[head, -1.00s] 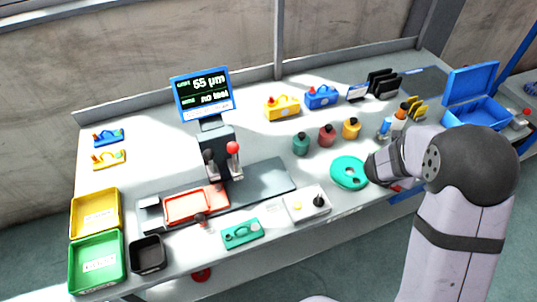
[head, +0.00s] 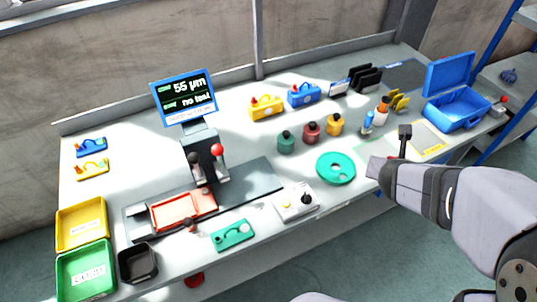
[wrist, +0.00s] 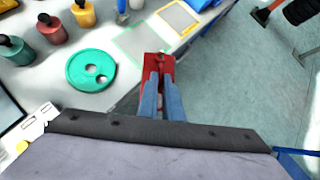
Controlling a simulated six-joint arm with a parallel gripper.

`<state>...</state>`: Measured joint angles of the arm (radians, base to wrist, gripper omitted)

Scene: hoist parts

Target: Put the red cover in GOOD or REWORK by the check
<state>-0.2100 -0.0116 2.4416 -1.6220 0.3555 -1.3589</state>
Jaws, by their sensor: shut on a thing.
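My gripper (wrist: 161,90) is shut on a red part (wrist: 160,64), which looks like the red cover, at the bench's front edge in the wrist view. The check station has a screen (head: 187,97) reading about "55 µm" and "no test". Below it a red-orange frame (head: 158,222) lies on a grey base, by a red-knobbed lever (head: 218,151).
A green disc with holes (head: 336,168) lies left of my gripper. Dark-capped green, red and yellow pots (head: 311,133) stand behind it. A joystick box (head: 297,203), a green plate (head: 232,235) and a black tray (head: 138,264) line the front. An open blue case (head: 455,105) stands right.

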